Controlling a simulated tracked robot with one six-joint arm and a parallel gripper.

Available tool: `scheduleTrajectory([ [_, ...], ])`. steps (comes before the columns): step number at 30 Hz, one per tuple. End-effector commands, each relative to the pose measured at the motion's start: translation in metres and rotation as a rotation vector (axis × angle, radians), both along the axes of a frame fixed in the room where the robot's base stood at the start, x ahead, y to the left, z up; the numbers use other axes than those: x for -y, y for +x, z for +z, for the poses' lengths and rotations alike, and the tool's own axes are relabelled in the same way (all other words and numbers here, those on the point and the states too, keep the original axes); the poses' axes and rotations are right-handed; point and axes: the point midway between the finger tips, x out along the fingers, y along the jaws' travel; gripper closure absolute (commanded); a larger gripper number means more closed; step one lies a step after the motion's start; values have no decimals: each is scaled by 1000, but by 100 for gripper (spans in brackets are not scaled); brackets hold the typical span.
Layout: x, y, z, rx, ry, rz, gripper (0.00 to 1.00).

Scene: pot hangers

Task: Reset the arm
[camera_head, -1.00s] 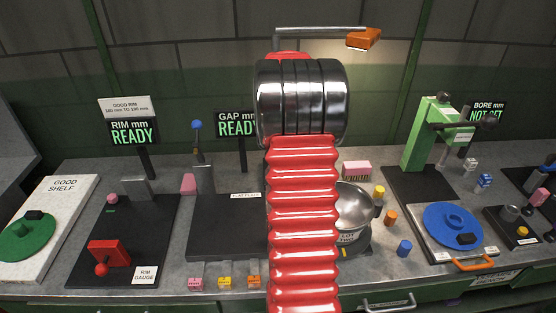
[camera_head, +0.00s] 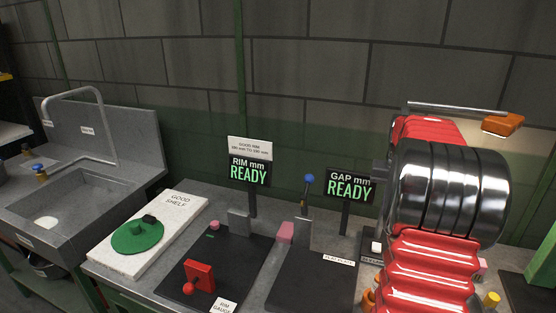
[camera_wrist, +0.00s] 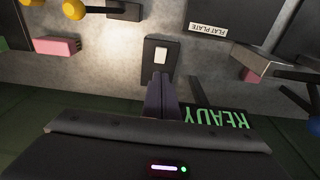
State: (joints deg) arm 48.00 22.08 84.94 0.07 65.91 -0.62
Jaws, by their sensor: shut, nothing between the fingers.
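My arm with red bellows and silver rings stands at the right of the head view, and it hides my gripper there. In the wrist view my gripper (camera_wrist: 160,78) shows as two dark fingers pressed together at the middle, shut and empty. The fingertips appear just in front of a dark plate with a white rectangle (camera_wrist: 161,54); I cannot tell the height between them. The GAP mm sign reading READY (camera_head: 348,188) stands left of my arm; its green letters appear upside down in the wrist view (camera_wrist: 216,117), right of the fingers.
The rim gauge (camera_head: 245,255) with a red block (camera_head: 199,275) and the flat plate (camera_head: 318,285) lie on the bench. A green lid (camera_head: 137,238) rests on the good shelf (camera_head: 178,214). A sink (camera_head: 60,205) is at left. A pink block (camera_wrist: 57,46) lies left of my fingers.

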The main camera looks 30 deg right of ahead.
Motion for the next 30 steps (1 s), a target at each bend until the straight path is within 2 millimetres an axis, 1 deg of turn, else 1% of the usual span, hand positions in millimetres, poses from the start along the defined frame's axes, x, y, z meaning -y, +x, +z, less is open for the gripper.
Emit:
scheduleTrajectory([
  [6,2,2,0,7,-7,-1,100],
  [8,1,0,-6,5,-5,-2,100],
  [10,-4,-4,-17,-5,6,-3,100],
  [12,-10,-11,-26,-14,16,-5,100],
  [14,-19,-17,-30,-17,19,-3,100],
  [20,-69,-24,-28,-15,16,45,100],
  [30,-171,-33,-9,20,-18,184,100],
])
